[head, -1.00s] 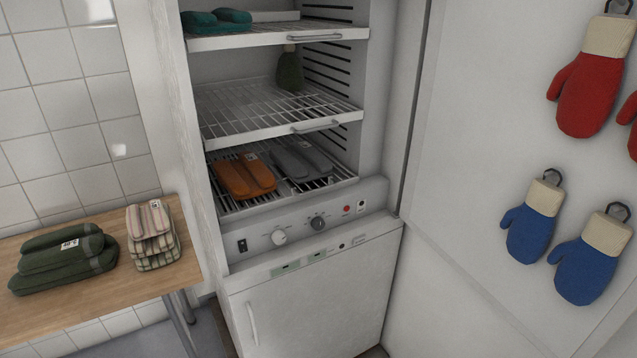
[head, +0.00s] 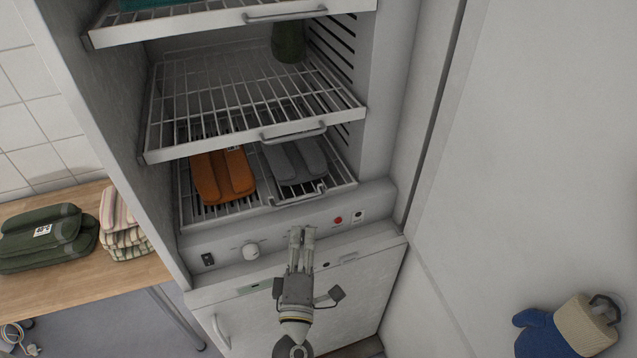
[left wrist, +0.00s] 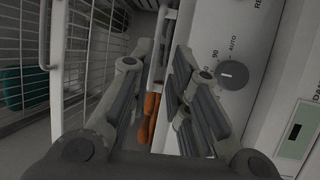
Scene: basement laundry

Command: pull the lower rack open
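The lower rack (head: 221,211) is a wire shelf with a small front handle (head: 300,196), low in the white cabinet. My right gripper is in neither view.
The middle rack (head: 154,156) and its handle overhang the lower one. The control panel has a knob (head: 250,251), also a dial in the wrist view (left wrist: 232,74). A white wall is on the right.

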